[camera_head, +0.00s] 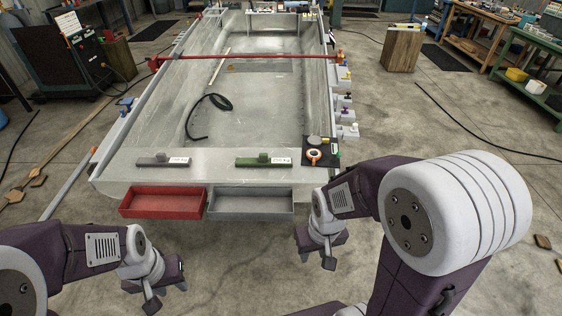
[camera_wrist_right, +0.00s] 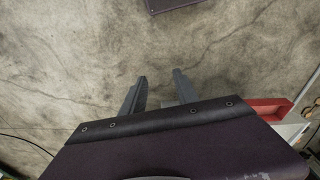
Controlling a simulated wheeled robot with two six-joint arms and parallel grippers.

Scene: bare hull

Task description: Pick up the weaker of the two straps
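Two straps lie side by side on the hull's near deck. The dark grey strap (camera_head: 148,161) is on the left and the green strap (camera_head: 252,162) is on the right. Each has a raised buckle-like lump and a small white label, too small to read. My left gripper (camera_head: 158,291) is low at the lower left, nearer me than the straps; its finger gap is unclear. My right gripper (camera_head: 318,254) is below and right of the green strap, apart from it. In the right wrist view its fingers (camera_wrist_right: 159,86) are spread with only floor between them.
A red bin (camera_head: 162,204) and a grey bin (camera_head: 251,203) hang at the hull's front edge, below the straps. A black mat (camera_head: 318,143) with small items, including an orange ring, is right of the green strap. A black hose (camera_head: 199,117) lies inside the hull (camera_head: 255,125).

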